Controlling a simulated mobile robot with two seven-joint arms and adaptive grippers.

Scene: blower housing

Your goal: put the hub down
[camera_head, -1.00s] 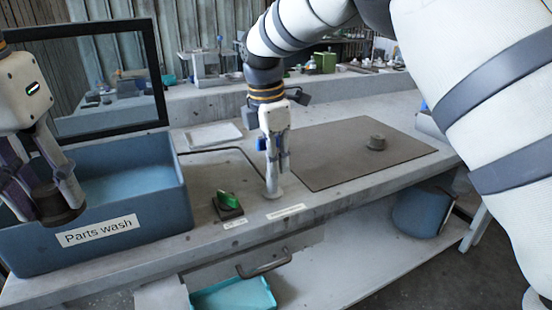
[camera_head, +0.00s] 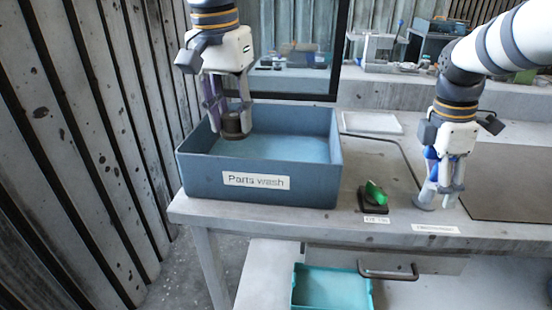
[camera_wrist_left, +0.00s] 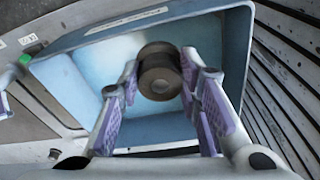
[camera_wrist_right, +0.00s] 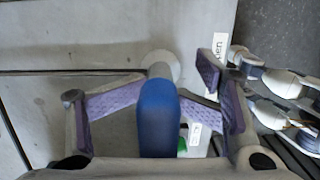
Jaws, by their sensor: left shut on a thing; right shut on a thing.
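The hub (camera_head: 232,124), a dark brown stepped cylinder, is in my left gripper (camera_head: 229,108), whose fingers are shut on it from both sides. The hub is over the blue Parts wash tub (camera_head: 205,185) in the head view; whether it touches the tub is not clear. The left wrist view shows the hub (camera_wrist_left: 160,75) between the purple finger pads, with the light blue tub floor behind it. My right gripper (camera_head: 440,188) is shut on a blue-handled tool (camera_wrist_right: 158,120) with a pale round end, low over the bench right of the tub.
A green switch (camera_head: 374,191) on a dark base stands between the tub and my right gripper. A dark mat (camera_head: 510,180) lies at the right. A framed screen stands behind the tub. A teal bin (camera_head: 332,288) is below the bench, near a drawer handle.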

